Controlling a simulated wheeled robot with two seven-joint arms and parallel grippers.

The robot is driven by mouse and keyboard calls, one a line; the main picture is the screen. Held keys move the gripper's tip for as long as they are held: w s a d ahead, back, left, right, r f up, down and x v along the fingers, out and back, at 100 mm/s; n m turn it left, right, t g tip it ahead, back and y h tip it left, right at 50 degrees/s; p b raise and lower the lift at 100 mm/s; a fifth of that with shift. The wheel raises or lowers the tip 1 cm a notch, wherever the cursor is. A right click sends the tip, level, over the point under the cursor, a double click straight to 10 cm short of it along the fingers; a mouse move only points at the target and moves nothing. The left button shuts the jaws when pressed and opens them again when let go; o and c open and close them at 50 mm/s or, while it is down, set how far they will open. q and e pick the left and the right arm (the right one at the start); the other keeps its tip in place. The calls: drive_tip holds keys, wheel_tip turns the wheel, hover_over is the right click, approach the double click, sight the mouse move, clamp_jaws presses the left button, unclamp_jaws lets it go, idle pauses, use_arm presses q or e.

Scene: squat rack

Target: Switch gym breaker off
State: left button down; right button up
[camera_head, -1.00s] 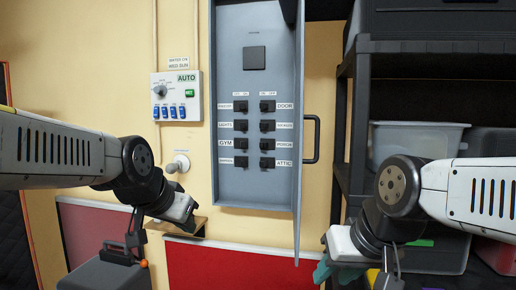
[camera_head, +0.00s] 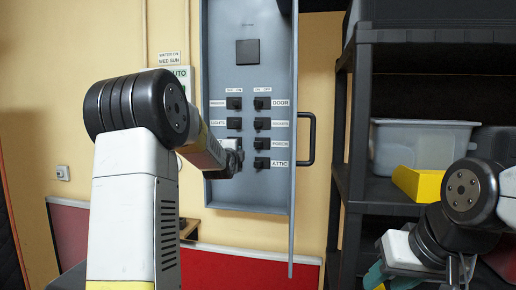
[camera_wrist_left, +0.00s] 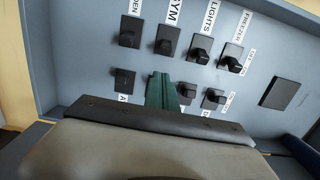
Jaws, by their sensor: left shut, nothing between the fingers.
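The grey breaker panel (camera_head: 228,188) stands open on the wall, with two columns of black switches. My left gripper (camera_head: 238,160) is at the lower left column of switches. In the left wrist view its green fingers (camera_wrist_left: 162,80) are shut and empty, just below the gym switch in the picture; whether they touch it I cannot tell. My right gripper (camera_head: 377,276), with teal fingers, is low at the right, partly out of frame.
The panel's open door (camera_head: 294,130) with its black handle (camera_head: 311,138) sticks out at the right. A black shelf (camera_head: 355,165) with a grey bin (camera_head: 415,145) and a yellow item (camera_head: 418,184) stands beside it.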

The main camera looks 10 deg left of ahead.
use_arm(q)
drive_tip(key=w, duration=1)
drive_tip(key=shift+a, duration=0.35)
drive_tip(key=shift+s+a, duration=0.1)
drive_tip(key=shift+s, duration=0.05)
